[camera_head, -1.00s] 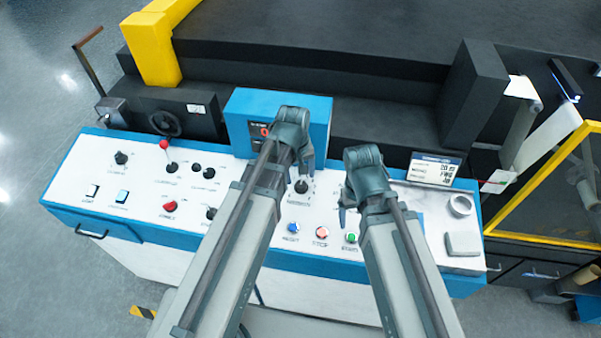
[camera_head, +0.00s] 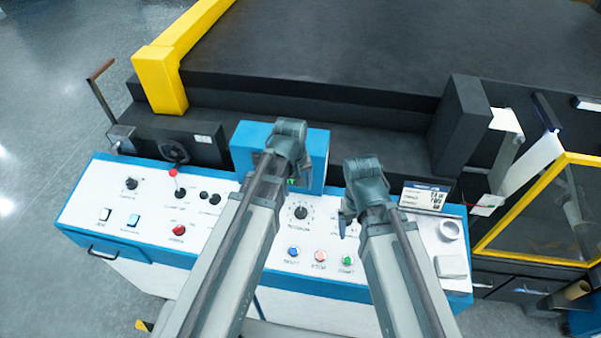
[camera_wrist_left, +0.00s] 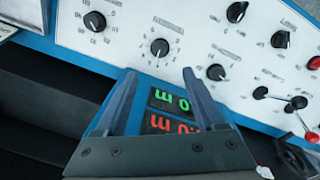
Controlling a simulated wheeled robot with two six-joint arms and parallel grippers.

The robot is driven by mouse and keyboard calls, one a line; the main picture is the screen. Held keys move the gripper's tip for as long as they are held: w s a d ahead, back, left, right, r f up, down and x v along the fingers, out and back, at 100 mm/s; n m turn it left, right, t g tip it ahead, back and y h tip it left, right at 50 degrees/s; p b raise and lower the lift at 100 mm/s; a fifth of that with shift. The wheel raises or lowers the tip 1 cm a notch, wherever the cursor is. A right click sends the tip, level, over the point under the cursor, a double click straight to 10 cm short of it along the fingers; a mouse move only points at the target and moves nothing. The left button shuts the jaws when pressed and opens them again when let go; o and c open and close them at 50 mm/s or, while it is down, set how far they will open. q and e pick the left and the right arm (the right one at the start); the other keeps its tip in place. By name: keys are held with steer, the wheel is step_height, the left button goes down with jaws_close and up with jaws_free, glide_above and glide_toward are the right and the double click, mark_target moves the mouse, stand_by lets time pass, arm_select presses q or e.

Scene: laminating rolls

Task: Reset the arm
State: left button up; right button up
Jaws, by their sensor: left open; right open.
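My left gripper (camera_head: 301,166) is in front of the blue display box (camera_head: 241,150) on the control panel and hides part of it. In the left wrist view its two fingers (camera_wrist_left: 160,97) stand apart with nothing held. Green digits (camera_wrist_left: 170,101) and red digits (camera_wrist_left: 168,124) of the display show between them. My right gripper (camera_head: 346,226) is open and empty over the right half of the panel, its fingertips pointing down. Its finger gap is hard to make out.
The white control panel (camera_head: 95,210) carries black knobs, a red-topped lever (camera_head: 173,173) and coloured buttons (camera_head: 320,255). A black machine bed (camera_head: 330,60) lies behind. A yellow-framed guard (camera_head: 535,260) stands at right. A tape-like ring (camera_head: 450,229) sits on the panel's right end.

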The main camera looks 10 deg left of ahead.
arm_select(q)
steer(key=s+d+f+m+b, duration=0.1)
steer(key=s+f+m+b, duration=0.2)
steer(key=f+b, duration=0.1)
steer(key=s+d+f+m+y+b, duration=0.1)
steer(key=s+d+f+m+b, duration=0.1)
steer(key=s+f+m+b, duration=0.1)
steer(key=s+d+f+m+g+b, duration=0.1)
steer(key=s+d+f+m+b, duration=0.1)
steer(key=f+b, duration=0.4)
steer(key=shift+s+d+m+y, duration=0.15)
steer(key=shift+s+m+y, duration=0.1)
steer(key=shift+s, duration=0.4)
steer(key=shift+s+d+m+y, duration=0.15)
steer(key=shift+s+m, duration=0.1)
steer(key=shift+s, duration=0.35)
arm_select(e)
step_height(320, 180, down, 13)
arm_select(q)
steer(key=shift+s+f, duration=0.1)
steer(key=shift+s, duration=0.1)
arm_select(e)
steer(key=shift+f, duration=0.1)
stand_by(0.5)
